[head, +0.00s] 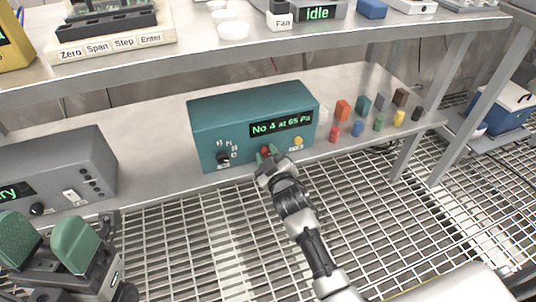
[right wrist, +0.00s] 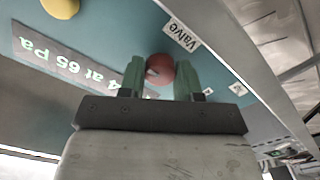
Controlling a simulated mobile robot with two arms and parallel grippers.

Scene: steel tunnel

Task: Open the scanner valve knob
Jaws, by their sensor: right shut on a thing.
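The scanner (head: 205,120) is a teal box on the lower shelf. In the right wrist view the red knob (right wrist: 160,69) sits between the two green fingers of my right gripper (right wrist: 160,78), beside a "Valve" label (right wrist: 181,35). The right gripper is shut on the knob. My left gripper (head: 47,243) is at the lower left, its green fingers apart and empty, away from the scanner.
A black knob (head: 223,158) and a yellow button (head: 298,141) flank the red knob. A grey box (head: 75,160) stands left on the same shelf. Several small coloured blocks and cylinders stand right of the scanner. A blue cooler (head: 505,105) is far right.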

